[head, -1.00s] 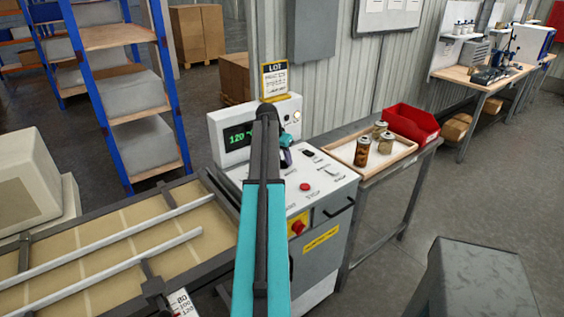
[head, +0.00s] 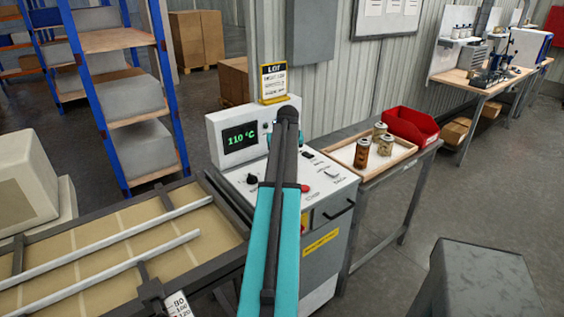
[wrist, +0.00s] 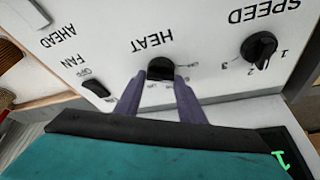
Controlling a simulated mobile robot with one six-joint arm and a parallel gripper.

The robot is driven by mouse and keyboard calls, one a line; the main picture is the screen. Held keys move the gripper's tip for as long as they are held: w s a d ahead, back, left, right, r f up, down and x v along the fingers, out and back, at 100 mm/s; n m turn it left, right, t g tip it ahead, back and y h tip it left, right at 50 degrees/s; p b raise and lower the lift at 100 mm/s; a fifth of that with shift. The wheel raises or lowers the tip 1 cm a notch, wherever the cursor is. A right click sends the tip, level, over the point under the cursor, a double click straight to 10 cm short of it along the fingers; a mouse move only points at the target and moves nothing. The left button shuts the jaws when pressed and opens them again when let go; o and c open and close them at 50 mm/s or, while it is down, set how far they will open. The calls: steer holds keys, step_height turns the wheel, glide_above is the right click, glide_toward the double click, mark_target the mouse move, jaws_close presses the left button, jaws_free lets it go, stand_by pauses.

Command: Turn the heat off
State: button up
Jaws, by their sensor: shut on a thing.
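The white control panel (head: 239,186) stands at the middle of the head view, with a green display (head: 241,137) reading 110 °C. In the wrist view the black heat control (wrist: 160,70) sits beside its HEAT label, seen upside down. My gripper (wrist: 160,82) is shut on it, with one purple-grey finger on each side. The small marks around the control are too blurred to read, so its setting cannot be told. In the head view my arm hides the heat control and the fingers.
A black SPEED knob (wrist: 259,47) and a black FAN switch (wrist: 95,88) flank the heat control. A red button (head: 303,187) is on the panel right of my arm.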

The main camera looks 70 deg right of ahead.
steer(key=shift+w+d+r+n+t+y, duration=0.15)
steer(key=shift+n+t, duration=0.15)
steer(key=shift+n, duration=0.5)
steer(key=shift+n+t+y, duration=0.15)
steer(key=shift+n+t, duration=0.15)
steer(key=shift+n, duration=0.5)
steer(key=shift+b, duration=0.3)
steer(key=o, duration=1.1)
steer(key=shift+c, duration=0.2)
steer(key=shift+s+a+r, duration=0.3)
steer(key=shift+s+r, duration=0.1)
steer(key=shift+r, duration=0.2)
steer(key=b+v, duration=0.3)
steer(key=v, duration=0.9)
